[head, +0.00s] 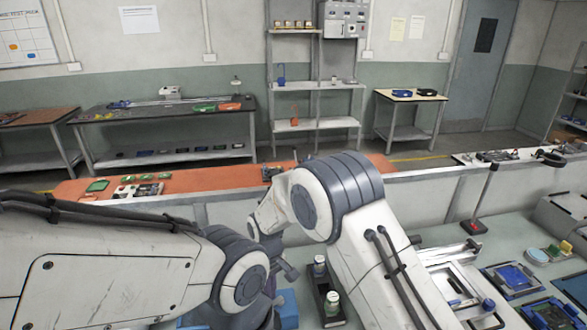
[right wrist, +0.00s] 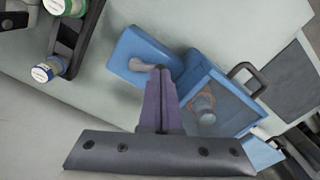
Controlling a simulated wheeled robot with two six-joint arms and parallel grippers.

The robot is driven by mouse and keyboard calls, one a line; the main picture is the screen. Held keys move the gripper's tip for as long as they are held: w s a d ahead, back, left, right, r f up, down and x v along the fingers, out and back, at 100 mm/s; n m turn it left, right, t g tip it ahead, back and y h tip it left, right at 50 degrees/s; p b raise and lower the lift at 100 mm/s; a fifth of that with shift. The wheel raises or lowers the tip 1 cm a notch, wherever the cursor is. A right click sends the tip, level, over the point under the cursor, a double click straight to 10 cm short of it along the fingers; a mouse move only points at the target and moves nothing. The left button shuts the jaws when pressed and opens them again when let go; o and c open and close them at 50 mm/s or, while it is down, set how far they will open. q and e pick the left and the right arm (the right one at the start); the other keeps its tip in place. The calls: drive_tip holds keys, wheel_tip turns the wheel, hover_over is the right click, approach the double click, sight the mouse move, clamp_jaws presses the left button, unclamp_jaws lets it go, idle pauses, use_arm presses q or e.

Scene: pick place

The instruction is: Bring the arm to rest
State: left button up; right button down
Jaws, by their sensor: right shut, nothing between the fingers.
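My right gripper (head: 289,271) hangs in front of my right arm's bend, partly hidden, in the head view. In the right wrist view its fingers (right wrist: 160,75) are shut together and hold nothing. The container also shows partly in the head view (head: 288,310), low between my arms. My left arm comes in from the left; its gripper is hidden.
A black rack (head: 328,312) with jars stands close to my right arm; it also shows in the right wrist view (right wrist: 72,40). Blue trays (head: 512,278) and a metal fixture (head: 455,285) lie to the right. An orange-topped bench (head: 215,180) runs behind.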

drive_tip(key=s+d+r+b, duration=0.2)
drive_tip(key=s+r, duration=0.5)
drive_tip(key=r, duration=0.1)
drive_tip(key=s+d+r+b, duration=0.1)
drive_tip(key=s+d, duration=0.2)
drive_tip(key=s, duration=0.3)
drive_tip(key=s+d+r+b, duration=0.1)
drive_tip(key=s+d+r, duration=0.1)
drive_tip(key=s, duration=0.5)
drive_tip(key=s+d+r+m+y+b, duration=0.1)
drive_tip(key=s+d, duration=0.3)
drive_tip(key=s, duration=0.3)
drive_tip(key=shift+d+r+b, duration=0.25)
drive_tip(key=shift+d+b, duration=0.1)
